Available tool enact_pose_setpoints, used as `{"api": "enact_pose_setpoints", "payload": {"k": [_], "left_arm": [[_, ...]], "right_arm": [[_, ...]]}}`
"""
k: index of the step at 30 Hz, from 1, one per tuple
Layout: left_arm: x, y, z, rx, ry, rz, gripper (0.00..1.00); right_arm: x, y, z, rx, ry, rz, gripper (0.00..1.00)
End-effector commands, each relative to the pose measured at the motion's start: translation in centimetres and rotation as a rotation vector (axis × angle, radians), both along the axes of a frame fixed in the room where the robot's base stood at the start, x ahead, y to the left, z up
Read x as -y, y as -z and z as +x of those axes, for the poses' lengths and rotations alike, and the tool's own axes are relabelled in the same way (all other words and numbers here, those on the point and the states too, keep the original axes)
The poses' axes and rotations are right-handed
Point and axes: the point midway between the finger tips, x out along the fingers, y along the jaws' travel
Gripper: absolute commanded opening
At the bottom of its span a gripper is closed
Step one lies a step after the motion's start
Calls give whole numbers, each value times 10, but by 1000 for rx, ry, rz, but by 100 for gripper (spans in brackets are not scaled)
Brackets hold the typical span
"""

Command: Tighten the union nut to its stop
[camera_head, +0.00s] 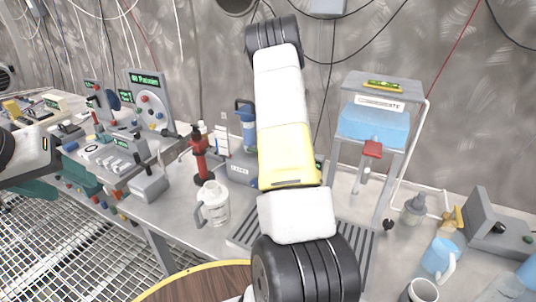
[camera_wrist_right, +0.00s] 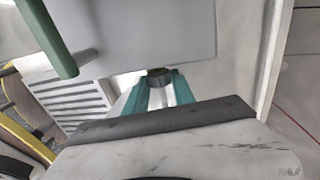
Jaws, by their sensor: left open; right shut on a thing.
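My right gripper (camera_wrist_right: 158,88) shows in the right wrist view with its teal fingers closed around a small round dark part with an olive rim. This part looks like the union nut (camera_wrist_right: 158,73); its lower side is hidden between the fingers. In the head view my right arm runs up the middle and hides its own gripper and the nut. My left gripper (camera_head: 62,178) is at the left edge of the head view, open and empty, in front of the bench with the consoles. I cannot tell how far the nut is turned.
A grey block (camera_wrist_right: 140,30) and a green bar (camera_wrist_right: 52,40) are close to the right gripper. In the head view, a white jug (camera_head: 214,204) and red stand (camera_head: 201,157) are left of my right arm. A blue mug (camera_head: 439,257) and a frame with a blue tank (camera_head: 372,126) are right.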

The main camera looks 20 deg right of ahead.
Motion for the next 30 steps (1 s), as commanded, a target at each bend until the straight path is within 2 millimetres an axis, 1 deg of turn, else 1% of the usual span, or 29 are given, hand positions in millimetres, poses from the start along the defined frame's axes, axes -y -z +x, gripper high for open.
{"api": "enact_pose_setpoints", "payload": {"k": [3, 12, 24, 25, 28, 30], "left_arm": [[0, 0, 0, 0, 0, 0, 52], [0, 0, 0, 0, 0, 0, 52], [0, 0, 0, 0, 0, 0, 52], [0, 0, 0, 0, 0, 0, 52], [0, 0, 0, 0, 0, 0, 52], [0, 0, 0, 0, 0, 0, 52]], "right_arm": [[4, 2, 2, -56, 2, 68, 0], [5, 2, 4, -178, 0, 224, 0], [5, 1, 4, -193, 1, 246, 0], [5, 1, 4, -193, 1, 246, 32], [4, 1, 4, -195, 1, 246, 52], [4, 1, 4, -195, 1, 246, 52]]}}
